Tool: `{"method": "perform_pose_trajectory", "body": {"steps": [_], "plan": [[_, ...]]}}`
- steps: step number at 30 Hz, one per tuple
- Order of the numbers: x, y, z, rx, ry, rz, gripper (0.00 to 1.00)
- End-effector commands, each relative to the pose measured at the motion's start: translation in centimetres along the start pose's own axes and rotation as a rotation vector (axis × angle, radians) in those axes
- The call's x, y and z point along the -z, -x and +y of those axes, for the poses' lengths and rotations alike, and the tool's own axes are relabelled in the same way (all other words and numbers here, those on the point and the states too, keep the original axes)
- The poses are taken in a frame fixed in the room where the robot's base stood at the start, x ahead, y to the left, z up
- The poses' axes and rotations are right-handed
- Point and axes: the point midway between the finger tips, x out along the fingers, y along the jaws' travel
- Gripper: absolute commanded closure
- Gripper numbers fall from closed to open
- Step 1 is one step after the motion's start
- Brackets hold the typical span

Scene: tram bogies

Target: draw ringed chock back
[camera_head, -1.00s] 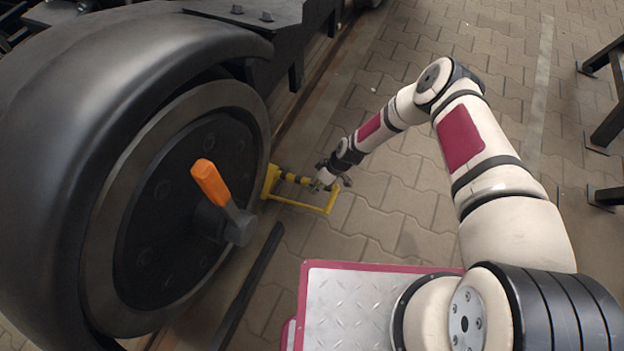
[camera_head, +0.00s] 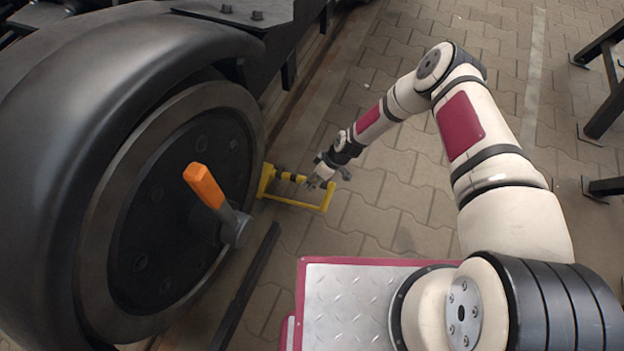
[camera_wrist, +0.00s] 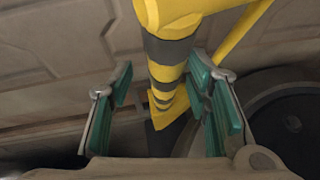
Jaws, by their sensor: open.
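The yellow chock (camera_head: 295,204) stands on the paving against the foot of the large dark wheel, at its right side. It has a yellow frame and a bar with black rings. In the wrist view, the ringed bar (camera_wrist: 166,78) runs lengthwise between the two green-padded fingers of my gripper (camera_wrist: 163,103). Clear space shows between the bar and the left finger; the right finger is nearer to it. My gripper (camera_head: 318,178) is open at the right end of the ringed bar. The chock's contact with the wheel is partly hidden.
The wheel (camera_head: 170,215) carries an orange-handled lever (camera_head: 207,187) sticking out toward me. A dark rail strip (camera_head: 247,285) lies on the ground in front of the chock. Paving to the right (camera_head: 410,205) is free. Dark metal legs (camera_head: 606,110) stand at the far right.

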Motion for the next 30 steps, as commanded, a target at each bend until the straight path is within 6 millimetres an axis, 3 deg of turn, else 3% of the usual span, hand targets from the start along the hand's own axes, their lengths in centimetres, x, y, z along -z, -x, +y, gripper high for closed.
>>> {"method": "perform_pose_trajectory", "body": {"steps": [9, 15, 30], "plan": [[0.0, 6.6, 0.3, -0.004, 0.0, 0.001, 0.55], [0.0, 9.4, 0.3, -0.004, -0.002, 0.001, 0.55], [0.0, 10.4, 0.2, -0.003, -0.001, 0.0, 0.55]]}}
